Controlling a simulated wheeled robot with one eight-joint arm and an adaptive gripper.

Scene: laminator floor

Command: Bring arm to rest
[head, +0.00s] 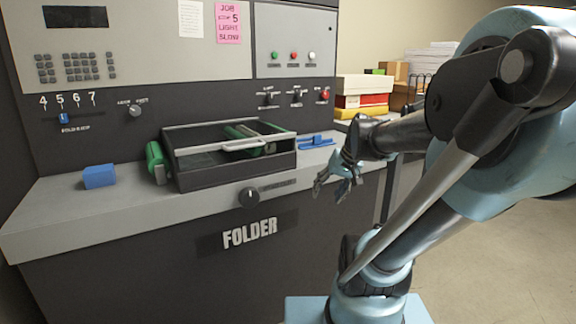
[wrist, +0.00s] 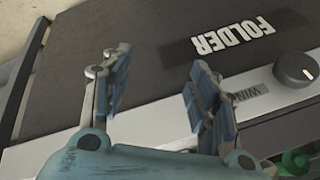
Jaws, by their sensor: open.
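My gripper (head: 336,186) is open and empty in the head view, in front of the right end of the folder machine's counter. Its fingers point down and to the left, apart from the counter. In the wrist view my gripper (wrist: 160,92) shows two blue-padded fingers spread wide with nothing between them. Behind them is the dark front panel with the FOLDER label (wrist: 232,36). My arm is bent and fills the right side of the head view.
The counter (head: 130,210) holds a blue block (head: 99,177), a dark tray with a clear lid (head: 230,146), green rollers (head: 156,162) and a blue clip-like part (head: 316,141). A black knob (head: 249,197) juts from the front. Boxes (head: 362,90) stand behind my arm. Floor at right is clear.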

